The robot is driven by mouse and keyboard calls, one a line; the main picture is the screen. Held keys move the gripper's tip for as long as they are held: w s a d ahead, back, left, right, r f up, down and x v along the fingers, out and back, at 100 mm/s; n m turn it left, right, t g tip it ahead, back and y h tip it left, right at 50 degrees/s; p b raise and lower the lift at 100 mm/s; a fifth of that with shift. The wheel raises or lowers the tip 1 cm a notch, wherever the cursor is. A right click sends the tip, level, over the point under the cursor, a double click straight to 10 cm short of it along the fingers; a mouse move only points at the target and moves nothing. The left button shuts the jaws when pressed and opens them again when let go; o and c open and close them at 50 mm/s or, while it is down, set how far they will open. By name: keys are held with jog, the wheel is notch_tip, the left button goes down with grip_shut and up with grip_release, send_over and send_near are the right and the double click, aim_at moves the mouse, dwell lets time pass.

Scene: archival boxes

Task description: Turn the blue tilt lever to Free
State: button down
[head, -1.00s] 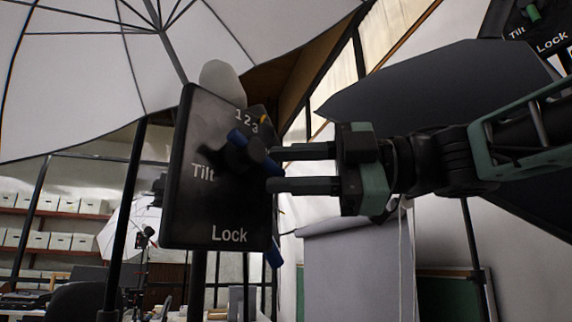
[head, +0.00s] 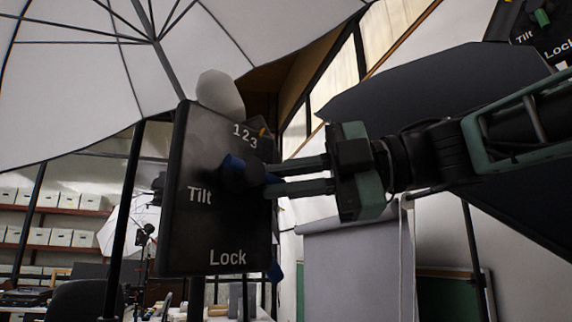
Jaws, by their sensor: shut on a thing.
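The blue tilt lever (head: 233,167) is on a black panel (head: 222,228) left of centre in the head view. The panel is marked "Tilt", "Lock" low down and "123" near the top. I see no "Free" mark. The lever lies nearly level, its right end slightly lower. "Lock" is below it. My gripper (head: 268,178) comes in from the right, with its two fingers shut on the lever's right part. The fingertips and the dark hub partly hide the lever, so its exact pointing is hard to tell.
Another black panel (head: 528,38) with a green lever (head: 542,18) is at top right. A white umbrella (head: 75,95) hangs at upper left, and a dark sheet-like shape (head: 400,95) is behind my arm. Black stand poles (head: 124,225) rise on the left. Shelves with pale boxes are far back.

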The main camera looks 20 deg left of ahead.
jog(key=shift+r+n+p, duration=0.4)
jog(key=shift+f+h, duration=0.1)
jog(key=shift+h, duration=0.2)
jog(key=c, duration=1.4)
grip_release()
jog(key=shift+c, duration=0.2)
jog(key=shift+d, duration=0.1)
jog(key=b+v, duration=0.1)
jog(key=v, duration=1.1)
jog(key=shift+s, duration=0.15)
